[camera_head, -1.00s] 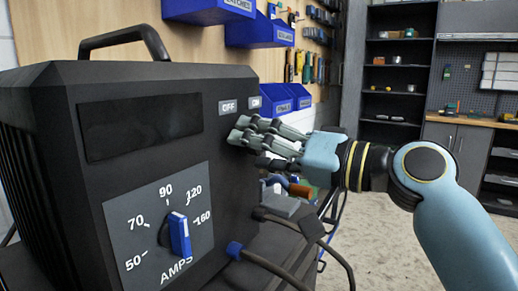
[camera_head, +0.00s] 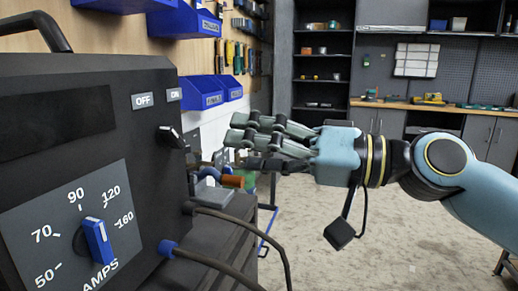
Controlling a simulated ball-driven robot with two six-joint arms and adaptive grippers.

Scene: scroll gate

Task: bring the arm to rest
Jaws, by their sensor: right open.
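My right gripper (camera_head: 243,147) is open and empty. It points left, in the air to the right of the black machine (camera_head: 120,120), apart from its front panel. The panel has a small black switch lever (camera_head: 171,137) below an OFF label (camera_head: 142,100) and an ON label (camera_head: 174,94). A blue amps dial (camera_head: 97,240) sits lower on the panel, its pointer near 90 to 120. My left gripper is not in view.
Dark cables (camera_head: 240,225) run from the machine's lower front. A dark block (camera_head: 340,234) shows below my right wrist. Blue bins (camera_head: 203,92) hang on the wall behind. The floor (camera_head: 400,240) at the right is open.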

